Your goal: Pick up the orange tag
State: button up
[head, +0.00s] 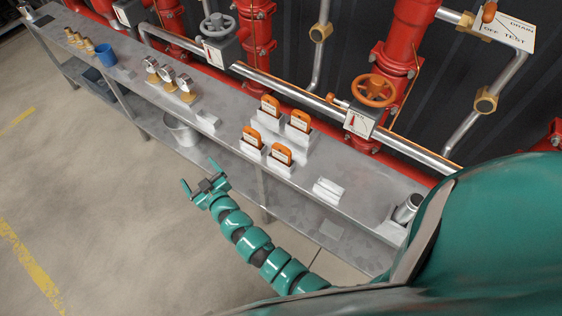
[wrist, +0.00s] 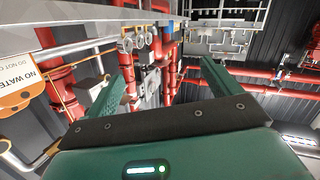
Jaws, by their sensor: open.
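Several orange tags with white labels stand upright in grey holders on the steel bench in the head view: a back left one (head: 270,105), a back right one (head: 300,120), a front left one (head: 252,137) and a front right one (head: 281,154). I cannot tell which one the task means. My gripper (head: 204,184) is open and empty, off the bench's front edge, left of and apart from the tags. In the wrist view its two fingers (wrist: 170,78) are spread with nothing between them. An orange and white sign (wrist: 16,88) with upside-down lettering shows at that view's left edge.
The steel bench (head: 330,212) also holds gauges (head: 168,74), a blue cup (head: 106,54), a white block (head: 328,190) and a metal cup (head: 407,208). Red pipes (head: 400,45) and an orange handwheel (head: 373,90) stand behind. A bucket (head: 181,131) is below. The floor in front is clear.

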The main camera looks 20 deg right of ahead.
notch_tip(320, 180, down, 4)
jog(key=d+m+h+b, duration=0.2)
jog(key=d+h, duration=0.1)
jog(key=h, duration=0.1)
jog(key=m+g+h+b, duration=0.4)
jog(key=m+h+b, duration=0.4)
jog(key=m+h, duration=0.65)
send_near(280, 153)
jog(key=shift+h, duration=0.45)
jog(key=x, duration=0.2)
jog(key=p+x, duration=0.1)
jog(key=x, duration=0.2)
jog(key=shift+w+p, duration=0.35)
jog(key=shift+w, duration=0.2)
jog(key=shift+s+f+p+x, duration=0.1)
jog(key=shift+p+x, duration=0.1)
jog(key=shift+x, duration=0.75)
jog(key=shift+s+f+p+x, duration=0.1)
jog(key=shift+f+p+x, duration=0.1)
jog(key=shift+x, duration=1.6)
jog(key=shift+s, duration=0.1)
jog(key=c, duration=1.1)
